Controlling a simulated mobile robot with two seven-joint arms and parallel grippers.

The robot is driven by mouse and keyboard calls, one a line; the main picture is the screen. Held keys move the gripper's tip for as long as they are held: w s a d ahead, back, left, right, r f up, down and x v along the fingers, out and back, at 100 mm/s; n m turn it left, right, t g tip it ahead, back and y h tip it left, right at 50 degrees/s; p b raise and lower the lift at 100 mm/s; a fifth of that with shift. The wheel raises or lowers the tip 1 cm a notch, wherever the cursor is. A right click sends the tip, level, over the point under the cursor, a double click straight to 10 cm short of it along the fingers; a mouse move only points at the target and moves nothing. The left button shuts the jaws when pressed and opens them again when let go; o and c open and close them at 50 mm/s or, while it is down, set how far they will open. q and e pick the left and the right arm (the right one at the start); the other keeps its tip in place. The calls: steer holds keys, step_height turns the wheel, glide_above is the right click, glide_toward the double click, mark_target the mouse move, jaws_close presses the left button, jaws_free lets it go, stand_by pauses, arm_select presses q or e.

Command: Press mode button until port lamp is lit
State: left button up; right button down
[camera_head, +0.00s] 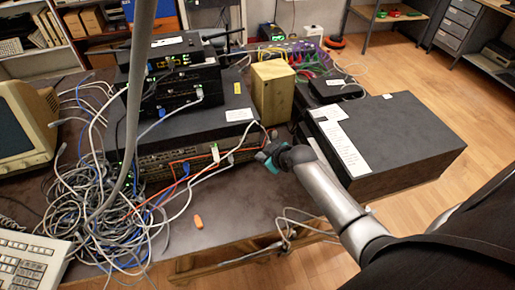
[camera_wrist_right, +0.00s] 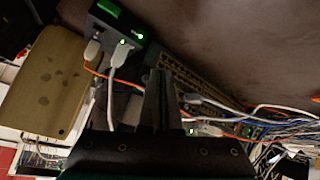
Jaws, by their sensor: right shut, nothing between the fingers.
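A stack of black network units (camera_head: 185,90) stands on the desk in the head view, with a wide ported front (camera_head: 190,165) at its base. My right gripper (camera_head: 268,156) is shut and empty just to the right of that front. In the right wrist view, its closed fingers (camera_wrist_right: 158,95) point toward a ported metal panel (camera_wrist_right: 190,80), with no clear contact. A small black unit (camera_wrist_right: 118,28) at upper left shows a green patch and small lit green lights. I cannot make out the mode button or tell which light is the port lamp. My left gripper is not in view.
Tangled cables (camera_head: 110,215) cover the left of the desk. A tan box (camera_head: 272,92) stands beside the stack; a large black case (camera_head: 385,145) is at right. An orange piece (camera_head: 198,222) lies on bare desk (camera_head: 235,205). A grey strand hangs in front at left.

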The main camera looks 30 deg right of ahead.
steer(key=shift+w, duration=0.1)
stand_by(0.6)
steer(key=shift+w+d, duration=0.1)
steer(key=shift+w, duration=0.25)
steer(key=shift+w+d, duration=0.1)
steer(key=shift+w, duration=0.25)
stand_by(0.5)
steer(key=shift+s, duration=0.1)
steer(key=shift+s+a+r+p, duration=0.1)
steer(key=shift+s+a+p, duration=0.1)
steer(key=shift+s+p, duration=0.35)
steer(key=shift+s, duration=0.1)
